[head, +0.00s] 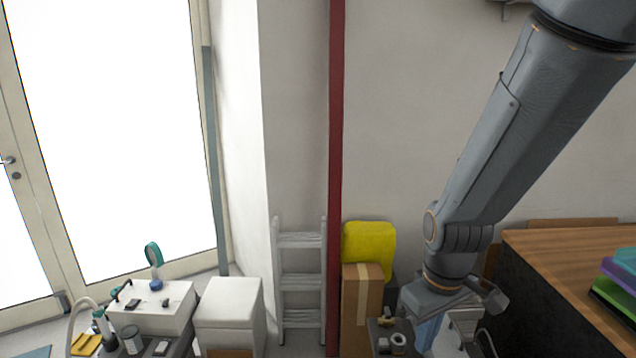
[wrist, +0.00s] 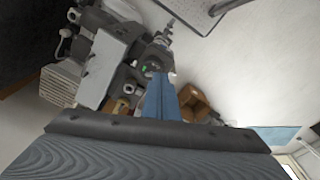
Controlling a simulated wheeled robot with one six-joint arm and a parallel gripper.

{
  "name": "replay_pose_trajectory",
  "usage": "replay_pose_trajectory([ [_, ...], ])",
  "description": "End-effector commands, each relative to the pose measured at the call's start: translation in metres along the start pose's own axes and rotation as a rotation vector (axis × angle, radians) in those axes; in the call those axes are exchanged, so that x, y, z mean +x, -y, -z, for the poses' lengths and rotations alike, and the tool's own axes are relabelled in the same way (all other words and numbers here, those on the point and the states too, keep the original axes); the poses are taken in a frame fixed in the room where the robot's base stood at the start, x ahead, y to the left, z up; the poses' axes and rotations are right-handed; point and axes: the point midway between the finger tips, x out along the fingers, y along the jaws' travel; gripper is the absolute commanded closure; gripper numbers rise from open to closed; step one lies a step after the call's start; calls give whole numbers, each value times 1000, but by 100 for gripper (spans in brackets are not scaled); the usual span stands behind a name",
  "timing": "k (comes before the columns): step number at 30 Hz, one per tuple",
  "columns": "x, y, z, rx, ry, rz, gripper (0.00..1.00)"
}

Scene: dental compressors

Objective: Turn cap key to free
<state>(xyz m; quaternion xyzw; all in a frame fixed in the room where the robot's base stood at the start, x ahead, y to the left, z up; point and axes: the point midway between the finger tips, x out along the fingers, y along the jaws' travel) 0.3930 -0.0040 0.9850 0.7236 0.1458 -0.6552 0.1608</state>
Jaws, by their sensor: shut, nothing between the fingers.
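My gripper (wrist: 161,82) shows in the wrist view with its two blue fingers together and nothing between them. In the head view, my gripper (head: 428,333) points down at the lower right, left of the wooden worktop. Grey machinery (wrist: 126,82) with pipes and fittings lies beyond the fingertips in the wrist view. A small green spot (wrist: 146,70) shows on it, just left of the fingertips. I cannot make out the cap key in either view. The fingers hide part of what lies behind them.
A wooden worktop (head: 570,270) stands to the right of my gripper. A cardboard box (head: 360,305) with a yellow container (head: 369,249) above it stands to the left. A dark red post (head: 336,150) and a grey ladder (head: 301,283) are farther left. A white box (head: 229,315) stands beyond them.

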Motion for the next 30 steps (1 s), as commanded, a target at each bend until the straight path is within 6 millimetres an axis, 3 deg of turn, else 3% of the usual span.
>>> replay_pose_trajectory([
  [12,43,-35,34,-1034,41,56,100],
  [18,63,-47,44,-1429,40,88,100],
  [24,73,-53,48,-1626,35,104,100],
  [30,80,-53,48,-1658,34,107,100],
])
